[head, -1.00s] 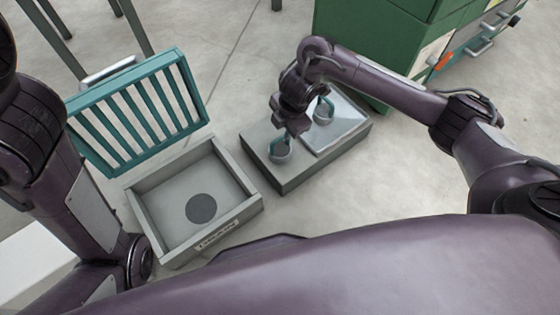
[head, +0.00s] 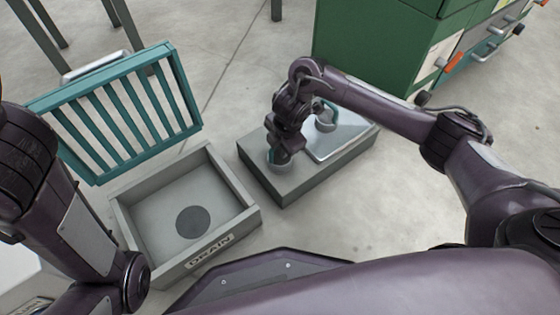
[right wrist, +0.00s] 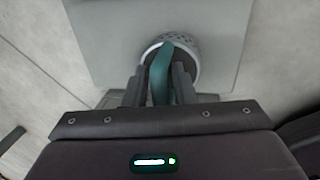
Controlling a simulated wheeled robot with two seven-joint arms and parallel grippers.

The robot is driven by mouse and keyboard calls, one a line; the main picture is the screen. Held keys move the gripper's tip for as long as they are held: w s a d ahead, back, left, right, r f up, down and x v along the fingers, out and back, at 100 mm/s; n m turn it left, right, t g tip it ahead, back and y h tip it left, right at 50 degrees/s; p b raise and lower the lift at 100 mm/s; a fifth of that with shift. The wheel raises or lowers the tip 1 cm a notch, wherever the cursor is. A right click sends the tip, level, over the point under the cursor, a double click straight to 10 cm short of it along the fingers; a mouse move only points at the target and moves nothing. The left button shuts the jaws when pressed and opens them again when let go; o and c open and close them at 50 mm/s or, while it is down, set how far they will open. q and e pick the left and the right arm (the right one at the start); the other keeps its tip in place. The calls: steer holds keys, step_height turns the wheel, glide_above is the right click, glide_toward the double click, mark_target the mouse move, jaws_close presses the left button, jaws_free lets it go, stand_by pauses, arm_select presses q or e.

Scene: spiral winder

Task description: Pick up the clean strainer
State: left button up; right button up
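A small grey strainer cup (head: 279,165) with a teal handle stands at the left end of a grey block (head: 318,178). A second similar cup with a teal handle (head: 325,122) stands farther back on the metal plate. My right gripper (head: 283,152) is over the nearer strainer. In the right wrist view, the perforated rim (right wrist: 187,52) and the arched teal handle (right wrist: 160,75) show, with the handle between the fingers of my right gripper (right wrist: 158,85). The fingers look slightly apart around the handle. My left gripper is not in view.
A grey tray marked DRAIN (head: 232,222) with a dark round patch lies left of the block. A teal slatted rack (head: 120,115) stands behind it. A green cabinet (head: 365,45) with drawers is at the back right. Bare floor lies between.

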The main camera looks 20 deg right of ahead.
jaws_close()
steer(key=shift+r, duration=0.15)
